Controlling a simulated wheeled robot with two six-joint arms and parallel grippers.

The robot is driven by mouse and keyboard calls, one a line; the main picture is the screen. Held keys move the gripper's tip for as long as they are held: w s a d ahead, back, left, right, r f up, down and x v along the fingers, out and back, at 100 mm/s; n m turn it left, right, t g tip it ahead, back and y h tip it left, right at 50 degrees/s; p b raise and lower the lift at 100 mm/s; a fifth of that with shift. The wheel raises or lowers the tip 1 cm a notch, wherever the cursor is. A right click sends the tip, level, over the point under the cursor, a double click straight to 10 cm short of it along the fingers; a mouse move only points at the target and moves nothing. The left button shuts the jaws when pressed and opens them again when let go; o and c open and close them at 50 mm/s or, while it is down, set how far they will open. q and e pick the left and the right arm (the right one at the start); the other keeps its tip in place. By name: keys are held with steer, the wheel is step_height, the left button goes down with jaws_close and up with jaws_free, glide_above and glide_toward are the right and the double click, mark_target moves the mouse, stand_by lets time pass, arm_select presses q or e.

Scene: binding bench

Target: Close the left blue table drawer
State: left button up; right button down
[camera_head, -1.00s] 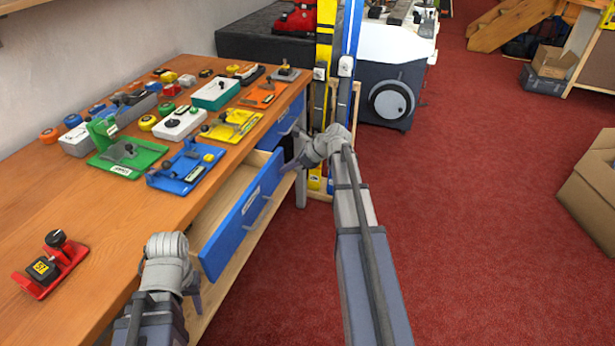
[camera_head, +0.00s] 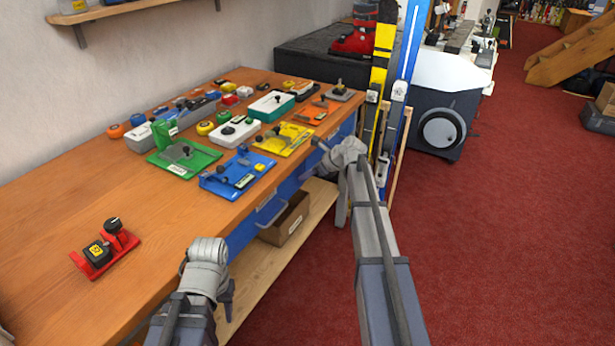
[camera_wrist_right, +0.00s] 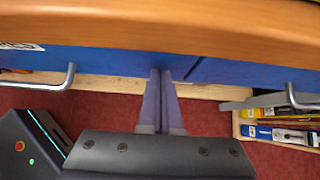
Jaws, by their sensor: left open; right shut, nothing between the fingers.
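The left blue table drawer (camera_head: 241,234) is under the wooden tabletop's front edge in the head view. Its front looks flush with the table and no inside shows. In the right wrist view its blue front (camera_wrist_right: 115,62) and metal handle (camera_wrist_right: 62,78) are left of a seam, level with the neighbouring blue front (camera_wrist_right: 235,73). My right gripper (camera_wrist_right: 160,72) is shut and empty, its tips at or very near the drawer front beside the seam; contact is unclear. My left gripper (camera_head: 229,297) is open and empty, near the table's front edge, its fingers partly hidden by the wrist.
The tabletop (camera_head: 150,232) holds several coloured fixtures and a red device (camera_head: 105,250). A cardboard box (camera_head: 288,218) sits on the lower shelf (camera_head: 270,262). Skis (camera_head: 400,90) stand beyond the table's far end. Red floor on the right is free.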

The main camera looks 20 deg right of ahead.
steer(key=shift+w+a+r, duration=0.1)
steer(key=shift+w+a, duration=0.05)
arm_select(q)
step_height(320, 180, up, 7)
steer(key=d+p, duration=0.1)
steer(key=p, duration=0.6)
arm_select(e)
steer(key=s+d+r, duration=0.7)
steer(key=s, duration=0.1)
steer(key=shift+s+d, duration=0.25)
steer(key=shift+s, duration=0.15)
arm_select(q)
steer(key=shift+s, duration=0.1)
arm_select(e)
steer(key=shift+f, duration=0.1)
